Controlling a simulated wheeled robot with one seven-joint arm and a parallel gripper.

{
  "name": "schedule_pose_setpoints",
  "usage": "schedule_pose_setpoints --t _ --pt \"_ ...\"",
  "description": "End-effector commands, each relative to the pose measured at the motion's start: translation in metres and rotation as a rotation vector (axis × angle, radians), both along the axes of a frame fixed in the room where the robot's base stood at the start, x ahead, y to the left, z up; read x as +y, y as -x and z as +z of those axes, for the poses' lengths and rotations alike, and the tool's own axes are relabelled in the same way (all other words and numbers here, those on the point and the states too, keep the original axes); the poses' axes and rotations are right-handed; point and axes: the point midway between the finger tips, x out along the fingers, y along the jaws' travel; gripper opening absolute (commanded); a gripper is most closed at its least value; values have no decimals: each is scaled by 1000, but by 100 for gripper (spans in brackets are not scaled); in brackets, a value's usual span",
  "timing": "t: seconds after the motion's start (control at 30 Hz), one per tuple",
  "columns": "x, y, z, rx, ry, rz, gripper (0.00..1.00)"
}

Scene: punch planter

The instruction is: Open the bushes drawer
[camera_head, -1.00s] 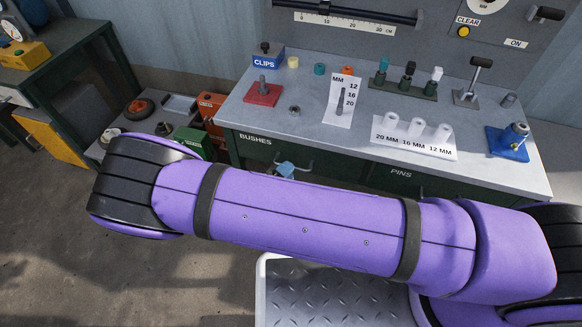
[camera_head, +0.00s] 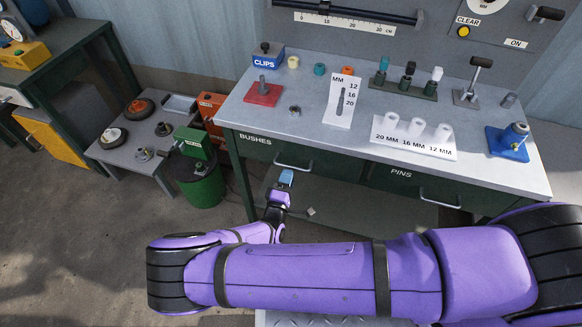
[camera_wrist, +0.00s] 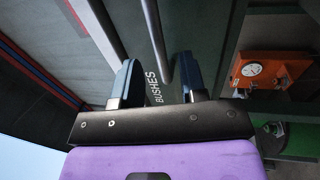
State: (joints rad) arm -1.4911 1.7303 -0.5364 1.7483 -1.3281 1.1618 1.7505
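The bushes drawer (camera_head: 258,150) is the dark green front at the left under the bench top. It looks shut, flush with the bench front. Its silver bar handle (camera_head: 294,166) shows below the label. My gripper (camera_head: 286,178) is close to the handle, at its left part. In the wrist view, the blue fingers of my gripper (camera_wrist: 157,82) stand apart, with the silver handle (camera_wrist: 158,42) running into the gap between them in the picture. The word BUSHES shows behind. I cannot tell whether the fingers touch the bar or how deep it sits between them.
The pins drawer (camera_head: 405,180) is to the right, with its own handle. A green bin (camera_head: 204,188) and a low grey table (camera_head: 125,155) stand left of the bench. An orange box with a dial (camera_wrist: 270,70) shows at right in the wrist view. Floor at lower left is clear.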

Motion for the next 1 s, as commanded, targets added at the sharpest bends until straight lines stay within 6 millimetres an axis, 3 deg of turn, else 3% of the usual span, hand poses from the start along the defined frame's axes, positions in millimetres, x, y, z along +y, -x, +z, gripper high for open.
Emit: schedule_pose_setpoints --t 0.3,0.67,0.87,1.0 --pt "-13 -35 7 0 -2 -1 39" --pt "-14 -40 8 1 -1 0 39" --pt "-14 -40 8 1 -1 -1 0" --pt "-14 -39 8 1 -1 -1 0"
